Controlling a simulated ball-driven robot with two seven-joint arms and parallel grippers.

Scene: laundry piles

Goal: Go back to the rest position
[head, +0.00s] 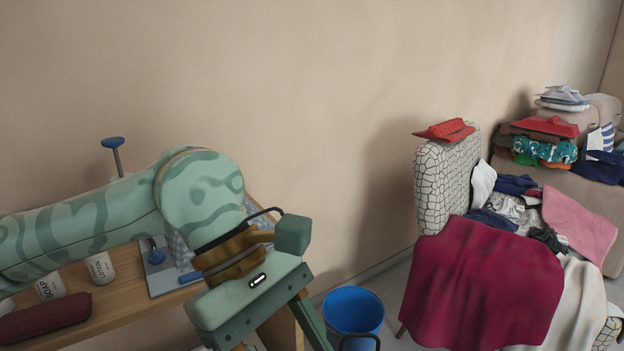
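My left gripper (262,302) is at the bottom centre-left, in front of the wooden table's right end. Its arm comes in from the left and bends down at a large green joint. The finger bases show, but the fingertips are cut off by the bottom edge. I cannot see whether anything is between them. My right gripper is not in view.
A wooden table (110,311) holds white bottles (100,268), a dark red pouch (44,318) and a blue-handled stand (156,252). A blue bucket (352,309) stands on the floor. An armchair (441,185) at right carries piled clothes and a crimson cloth (482,286).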

